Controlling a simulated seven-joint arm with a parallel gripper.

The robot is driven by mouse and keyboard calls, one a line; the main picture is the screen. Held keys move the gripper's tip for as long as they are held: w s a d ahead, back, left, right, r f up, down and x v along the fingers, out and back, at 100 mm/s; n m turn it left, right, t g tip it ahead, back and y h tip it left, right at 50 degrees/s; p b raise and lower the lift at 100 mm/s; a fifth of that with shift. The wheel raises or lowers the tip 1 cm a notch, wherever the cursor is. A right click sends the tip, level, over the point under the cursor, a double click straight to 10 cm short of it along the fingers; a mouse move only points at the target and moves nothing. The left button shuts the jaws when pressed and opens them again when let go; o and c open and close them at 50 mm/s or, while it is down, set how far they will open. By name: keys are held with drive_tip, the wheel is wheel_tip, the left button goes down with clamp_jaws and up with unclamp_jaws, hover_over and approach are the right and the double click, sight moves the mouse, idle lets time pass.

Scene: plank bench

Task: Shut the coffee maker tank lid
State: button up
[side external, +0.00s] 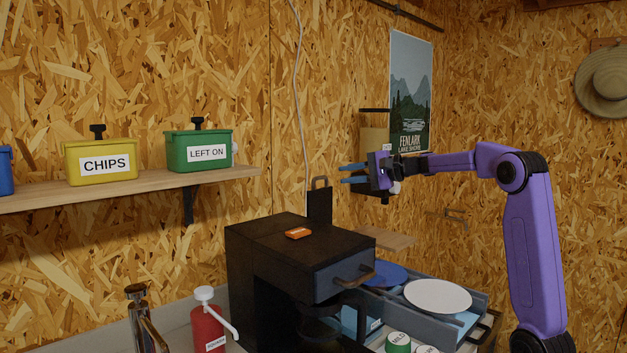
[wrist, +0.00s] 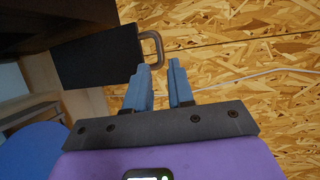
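The black coffee maker (side external: 262,245) stands on the bench. Its tank lid (side external: 319,207) is open, standing upright at the rear of the top, with a loop handle on its upper edge. In the wrist view the lid (wrist: 95,62) is a dark panel with a grey handle (wrist: 153,47) on its right edge. My gripper (side external: 343,174) is to the right of the lid, about level with its handle, fingers pointing left. In the wrist view the gripper (wrist: 160,66) shows two blue fingers with a gap between them, empty. They appear apart from the lid.
An orange item (side external: 298,233) lies on the coffee maker's top. A rack with a blue plate (side external: 385,274) and white plate (side external: 438,296) stands to the right. A red bottle (side external: 207,325) stands in front. A shelf (side external: 230,177) holds labelled boxes at left. Air above the machine is clear.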

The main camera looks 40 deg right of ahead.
sight(322, 177)
drive_tip(key=x, duration=1)
drive_tip(key=shift+w+a, duration=0.2)
drive_tip(key=shift+w, duration=0.15)
clamp_jaws()
